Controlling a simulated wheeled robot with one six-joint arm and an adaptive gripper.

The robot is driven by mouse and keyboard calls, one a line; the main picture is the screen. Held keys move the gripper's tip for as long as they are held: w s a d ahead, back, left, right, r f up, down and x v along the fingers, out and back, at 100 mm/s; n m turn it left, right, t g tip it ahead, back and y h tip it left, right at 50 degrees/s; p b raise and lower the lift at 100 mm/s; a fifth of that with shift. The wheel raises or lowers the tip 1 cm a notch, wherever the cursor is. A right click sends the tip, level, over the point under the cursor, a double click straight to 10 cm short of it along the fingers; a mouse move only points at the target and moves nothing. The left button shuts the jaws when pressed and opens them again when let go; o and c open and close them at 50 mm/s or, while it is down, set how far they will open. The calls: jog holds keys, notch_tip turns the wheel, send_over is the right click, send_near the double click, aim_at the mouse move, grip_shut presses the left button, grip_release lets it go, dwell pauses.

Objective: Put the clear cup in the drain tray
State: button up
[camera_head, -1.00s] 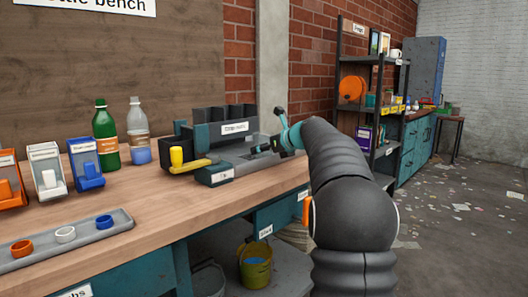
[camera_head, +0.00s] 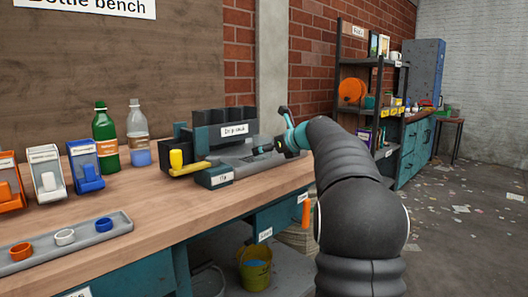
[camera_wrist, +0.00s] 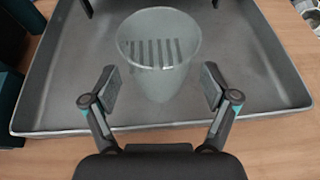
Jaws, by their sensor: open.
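The clear cup (camera_wrist: 160,52) stands upright in the wrist view, inside a shallow grey tray (camera_wrist: 60,95). My gripper (camera_wrist: 160,88) is open, its two fingers apart on the near left and right of the cup, with a gap on each side. The slotted floor of the tray shows through the cup's wall. In the head view the grey tray (camera_head: 285,161) lies on the bench below the dark rack, and my gripper (camera_head: 276,146) is over its right part. The cup is too small and covered to make out surely there.
The dark rack (camera_head: 228,131) stands behind the tray. A box with a yellow handle (camera_head: 176,158) is to its left. A yellow bucket (camera_head: 254,270) is below.

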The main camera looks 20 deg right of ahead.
jog(key=v, duration=0.9)
jog(key=shift+s+d+r, duration=0.15)
jog(key=shift+s, duration=0.25)
